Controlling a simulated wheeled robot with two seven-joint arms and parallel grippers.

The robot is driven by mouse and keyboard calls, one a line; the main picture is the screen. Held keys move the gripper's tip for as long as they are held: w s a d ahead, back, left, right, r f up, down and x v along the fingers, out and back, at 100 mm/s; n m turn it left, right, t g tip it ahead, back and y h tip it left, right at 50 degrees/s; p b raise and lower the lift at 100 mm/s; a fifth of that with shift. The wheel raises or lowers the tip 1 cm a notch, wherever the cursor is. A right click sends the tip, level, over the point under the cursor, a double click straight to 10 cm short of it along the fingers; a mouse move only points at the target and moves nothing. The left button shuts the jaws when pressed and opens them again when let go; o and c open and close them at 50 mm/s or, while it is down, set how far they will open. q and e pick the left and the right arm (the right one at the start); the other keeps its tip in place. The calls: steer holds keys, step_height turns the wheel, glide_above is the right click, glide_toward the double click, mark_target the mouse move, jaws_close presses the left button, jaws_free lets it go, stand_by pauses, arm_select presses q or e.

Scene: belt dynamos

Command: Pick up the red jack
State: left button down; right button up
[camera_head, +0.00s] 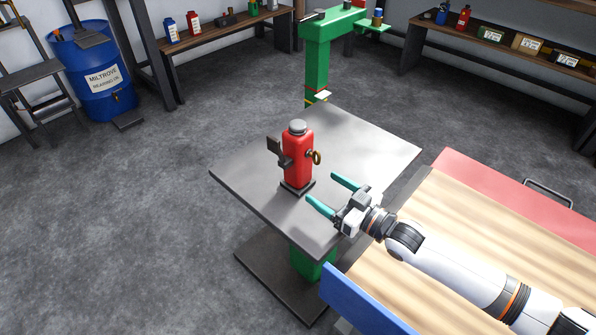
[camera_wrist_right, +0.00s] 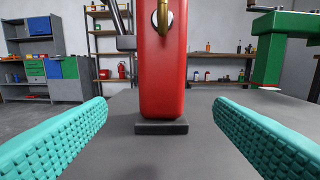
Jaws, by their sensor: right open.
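The red jack (camera_head: 298,158) stands upright on the grey metal top of a green-legged table (camera_head: 370,150), with a grey cap, a dark bracket on its left and a brass ring on its right. My right gripper (camera_head: 334,194) is open and empty just right of and in front of the jack, its teal fingers pointing toward it. In the right wrist view the jack (camera_wrist_right: 162,70) stands ahead, centred between the two spread fingers (camera_wrist_right: 160,135) and beyond their tips. Its top is cut off there. My left gripper is not in view.
A wooden bench top (camera_head: 450,235) with a red panel and a blue edge lies right of the table, under my right arm. A green column (camera_head: 317,65) stands behind the table. A blue barrel (camera_head: 95,75) and shelves line the walls. The tabletop around the jack is clear.

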mark_target(306, 177)
steer(key=x, duration=0.5)
steer(key=shift+w+a, duration=0.2)
steer(key=shift+a, duration=0.05)
steer(key=shift+b+x, duration=0.7)
steer(key=shift+x, duration=2.25)
steer(key=shift+d+r, duration=0.1)
steer(key=shift+r, duration=0.05)
jaws_close()
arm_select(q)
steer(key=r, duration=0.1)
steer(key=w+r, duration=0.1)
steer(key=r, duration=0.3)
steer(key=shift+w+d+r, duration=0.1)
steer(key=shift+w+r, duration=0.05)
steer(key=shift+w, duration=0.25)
arm_select(e)
steer(key=shift+w+r, duration=0.1)
steer(key=shift+r, duration=0.15)
